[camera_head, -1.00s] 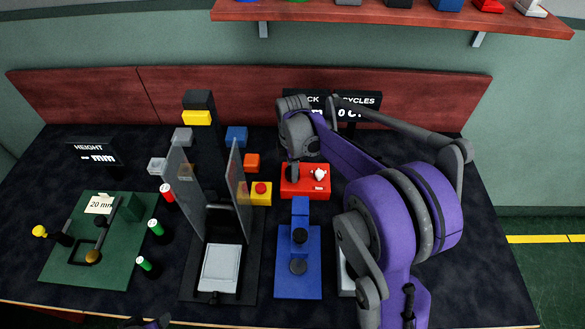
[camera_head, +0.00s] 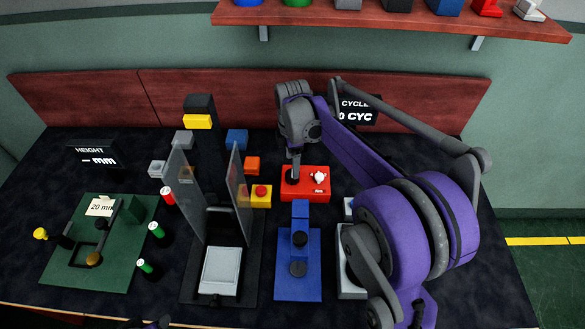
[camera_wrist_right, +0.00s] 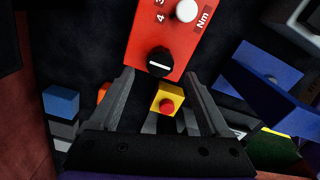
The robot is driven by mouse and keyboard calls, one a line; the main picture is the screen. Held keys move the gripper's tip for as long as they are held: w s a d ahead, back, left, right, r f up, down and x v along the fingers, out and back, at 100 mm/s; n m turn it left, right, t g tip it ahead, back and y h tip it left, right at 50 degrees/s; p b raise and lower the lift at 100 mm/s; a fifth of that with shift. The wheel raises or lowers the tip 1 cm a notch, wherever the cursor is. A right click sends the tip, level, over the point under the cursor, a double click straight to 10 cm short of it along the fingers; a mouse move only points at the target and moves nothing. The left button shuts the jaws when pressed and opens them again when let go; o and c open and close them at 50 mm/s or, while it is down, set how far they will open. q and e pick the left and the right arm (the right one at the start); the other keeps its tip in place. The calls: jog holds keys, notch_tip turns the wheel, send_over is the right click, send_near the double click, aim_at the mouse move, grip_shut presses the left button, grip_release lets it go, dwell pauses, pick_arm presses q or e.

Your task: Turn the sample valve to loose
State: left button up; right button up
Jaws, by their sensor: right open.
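The red box (camera_head: 318,187) stands at the middle back of the table, with a white knob-like part (camera_head: 319,177) on top that I take for the sample valve. A black knob (camera_wrist_right: 160,63) with a white line sits nearer on the same box. My right gripper (camera_head: 292,175) is over the left part of the red box. Its fingers (camera_wrist_right: 162,82) are open, with the black knob just beyond and between the tips. Contact cannot be told.
A yellow block with a red button (camera_head: 261,193) stands left of the red box. The blue stand (camera_head: 288,284) is in front, and clear upright panels (camera_head: 238,195) are at left. A black display (camera_head: 355,112) is behind my right arm.

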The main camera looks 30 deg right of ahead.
pick_arm(q)
jog(key=shift+r, duration=0.3)
pick_arm(e)
notch_tip(320, 180, up, 6)
jog(key=shift+f, duration=0.1)
dwell(0.3)
